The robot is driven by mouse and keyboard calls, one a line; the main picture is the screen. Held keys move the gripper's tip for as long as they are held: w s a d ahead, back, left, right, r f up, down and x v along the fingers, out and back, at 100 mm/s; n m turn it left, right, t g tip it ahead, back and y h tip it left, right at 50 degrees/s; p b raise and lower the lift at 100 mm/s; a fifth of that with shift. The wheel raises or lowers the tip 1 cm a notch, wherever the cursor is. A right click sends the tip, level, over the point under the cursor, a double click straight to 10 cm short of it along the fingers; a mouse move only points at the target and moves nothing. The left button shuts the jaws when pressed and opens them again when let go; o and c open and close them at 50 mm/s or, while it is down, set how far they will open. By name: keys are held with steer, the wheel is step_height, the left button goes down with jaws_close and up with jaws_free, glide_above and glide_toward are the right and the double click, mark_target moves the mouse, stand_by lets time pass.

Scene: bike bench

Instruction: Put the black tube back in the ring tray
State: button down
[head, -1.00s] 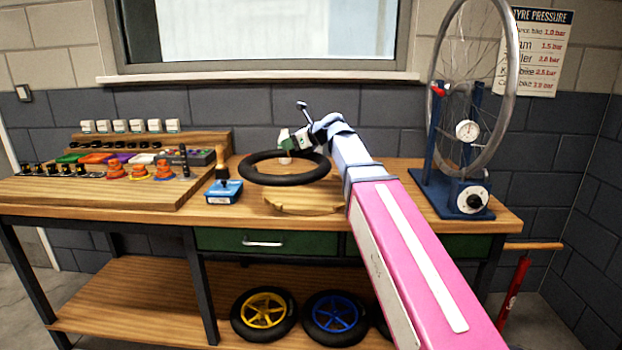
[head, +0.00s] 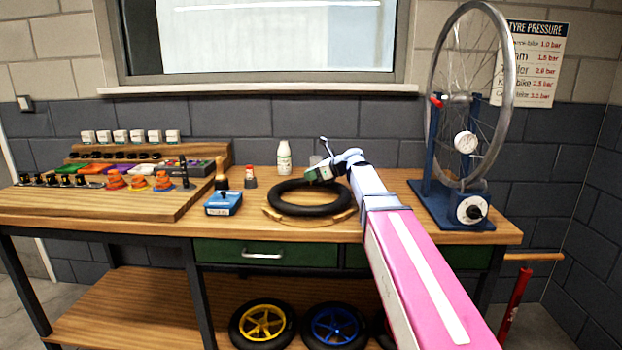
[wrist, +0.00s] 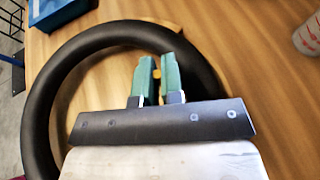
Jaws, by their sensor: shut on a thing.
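The black tube (head: 306,210) is a thick ring lying level at the round wooden ring tray (head: 312,220). The tray's pale edge shows below the tube in front. I cannot tell whether the tube rests on it or hangs just above. The tray is hard to make out there.
A small red-capped bottle (head: 250,178) and a white bottle (head: 284,158) stand behind. The blue wheel stand (head: 455,212) is on the right. A stepped wooden rack (head: 110,205) fills the left.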

steer(key=shift+f, duration=0.55)
steer(key=c, duration=1.3)
jaws_free()
steer(key=shift+f, duration=0.1)
steer(key=shift+o, duration=0.2)
steer(key=v, duration=1.2)
